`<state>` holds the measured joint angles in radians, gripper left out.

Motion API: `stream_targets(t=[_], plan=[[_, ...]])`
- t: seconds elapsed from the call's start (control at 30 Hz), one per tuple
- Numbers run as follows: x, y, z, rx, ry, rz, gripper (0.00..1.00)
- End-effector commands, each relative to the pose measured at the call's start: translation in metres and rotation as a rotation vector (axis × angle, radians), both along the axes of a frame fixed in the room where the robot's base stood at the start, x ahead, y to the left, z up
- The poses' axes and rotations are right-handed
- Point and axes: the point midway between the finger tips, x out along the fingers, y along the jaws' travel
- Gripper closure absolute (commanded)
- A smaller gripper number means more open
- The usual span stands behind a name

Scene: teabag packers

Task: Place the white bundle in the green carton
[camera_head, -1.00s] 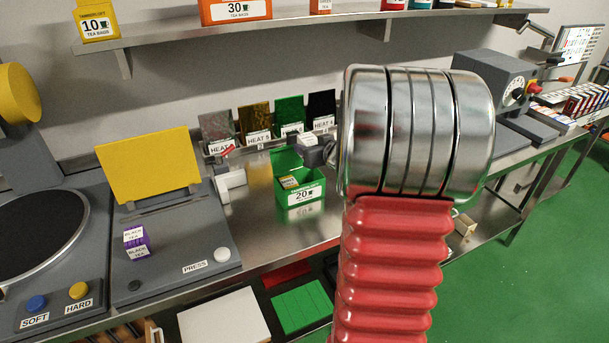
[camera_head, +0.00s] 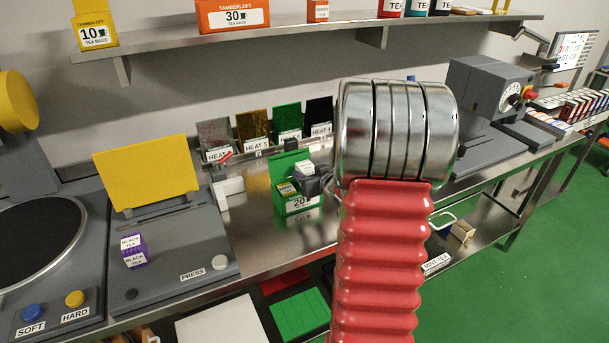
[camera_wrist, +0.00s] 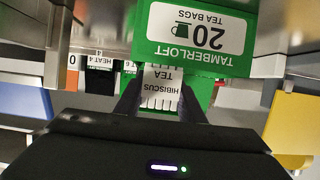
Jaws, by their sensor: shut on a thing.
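The white bundle (camera_head: 304,167), labelled hibiscus tea in the wrist view (camera_wrist: 162,80), is between the fingers of my gripper (camera_wrist: 160,100). In the head view my gripper (camera_head: 318,183) is at the right side of the open green carton (camera_head: 297,205), marked 20 tea bags. The bundle is at the carton's mouth, on its right half, with its top above the rim. I cannot tell how deep its lower end sits. A yellowish bundle (camera_head: 286,188) is in the carton's left part. The carton's lid (camera_head: 288,161) stands up behind. The printed front also shows in the wrist view (camera_wrist: 195,30).
A press (camera_head: 170,255) with a yellow plate and a purple black tea bundle (camera_head: 133,250) is at left. A white block (camera_head: 229,186) stands left of the carton. Heat-labelled foil panels (camera_head: 253,131) line the back. A shelf (camera_head: 160,37) runs above.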

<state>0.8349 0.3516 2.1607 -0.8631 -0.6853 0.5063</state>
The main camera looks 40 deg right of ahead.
Motion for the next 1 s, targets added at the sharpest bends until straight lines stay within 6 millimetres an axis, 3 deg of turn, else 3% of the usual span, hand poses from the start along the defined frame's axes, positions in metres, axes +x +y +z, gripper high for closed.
stream_targets(t=[0.87,0.9,1.0], plan=[[0.000,-0.001,-0.011,-0.001,-0.001,-0.001,0.86],[0.000,0.000,-0.011,-0.001,-0.001,-0.001,0.64],[0.000,0.000,-0.011,-0.002,-0.001,-0.001,0.57]])
